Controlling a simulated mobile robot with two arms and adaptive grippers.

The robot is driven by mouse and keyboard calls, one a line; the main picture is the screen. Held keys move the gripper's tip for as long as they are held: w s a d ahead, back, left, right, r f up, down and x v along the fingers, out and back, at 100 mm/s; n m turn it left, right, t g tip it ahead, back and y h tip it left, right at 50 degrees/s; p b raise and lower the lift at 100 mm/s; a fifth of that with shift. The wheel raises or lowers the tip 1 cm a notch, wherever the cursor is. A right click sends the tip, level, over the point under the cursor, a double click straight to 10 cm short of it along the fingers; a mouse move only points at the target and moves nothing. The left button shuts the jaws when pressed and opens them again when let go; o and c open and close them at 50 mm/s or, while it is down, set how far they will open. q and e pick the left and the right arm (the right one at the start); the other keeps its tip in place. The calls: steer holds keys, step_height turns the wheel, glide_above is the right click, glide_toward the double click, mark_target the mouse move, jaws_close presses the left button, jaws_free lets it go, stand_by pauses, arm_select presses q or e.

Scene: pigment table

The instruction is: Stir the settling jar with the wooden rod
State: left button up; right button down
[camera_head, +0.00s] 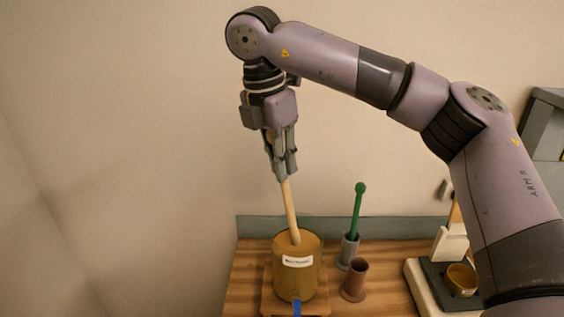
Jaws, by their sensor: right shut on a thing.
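The settling jar (309,278) is a brown-amber cylinder with a white label, standing upright at the left of the wooden table. My right gripper (286,177) is above the jar, pointing down, and shut on the upper end of the pale wooden rod (291,211). The rod tilts slightly, and its lower end reaches the top of the jar. How deep the rod goes in cannot be told. My left gripper is not in view.
A grey holder (348,251) with a green round-topped stick (358,210) stands right of the jar. A reddish-brown cup (354,280) is in front of it. A pale device with a dark platform (436,282) bears an amber bowl (461,279) at right. A raised edge (393,229) runs along the back.

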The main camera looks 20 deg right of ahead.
steer(key=shift+a+r+p, duration=0.15)
steer(key=shift+r+p, duration=0.6)
steer(key=shift+r, duration=0.25)
steer(key=shift+a+r+p, duration=0.2)
steer(key=shift+r+p, duration=0.55)
steer(key=shift+r, duration=0.2)
steer(key=shift+a+r+p, duration=0.15)
steer(key=shift+r+p, duration=0.6)
steer(key=shift+r, duration=0.25)
step_height(320, 180, up, 2)
steer(key=shift+r+p, duration=0.15)
steer(key=shift+p, duration=0.7)
steer(key=shift+r, duration=1.3)
steer(key=shift+s+f, duration=0.1)
